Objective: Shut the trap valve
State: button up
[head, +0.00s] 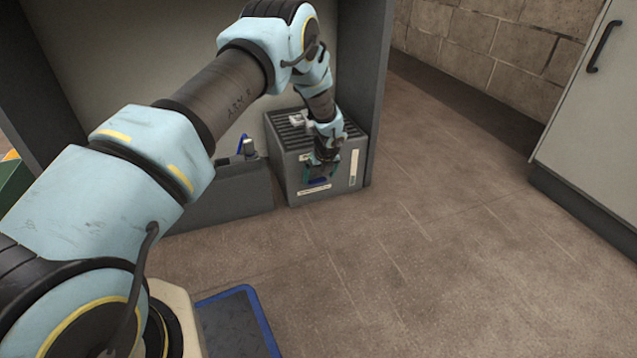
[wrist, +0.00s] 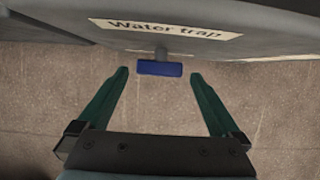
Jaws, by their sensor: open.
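The trap valve has a blue bar handle (wrist: 160,68) on a short grey stem, under a label reading "Water trap" (wrist: 165,28) in the wrist view. The handle lies crosswise in that view. In the head view the blue handle (head: 318,182) shows low on the front of a grey box (head: 290,160). My gripper (wrist: 158,76) is open, with its two green fingers on either side of the handle and a gap at each end. I cannot tell whether the fingers are level with it in depth. In the head view my gripper (head: 320,172) is in front of the box.
Open brown floor (head: 440,250) lies in front. A light cabinet (head: 595,130) stands at the far right.

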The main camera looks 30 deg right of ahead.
jog(key=shift+w+f, duration=0.3)
jog(key=shift+f, duration=0.35)
jog(key=shift+c, duration=0.4)
jog(key=c, duration=1.1)
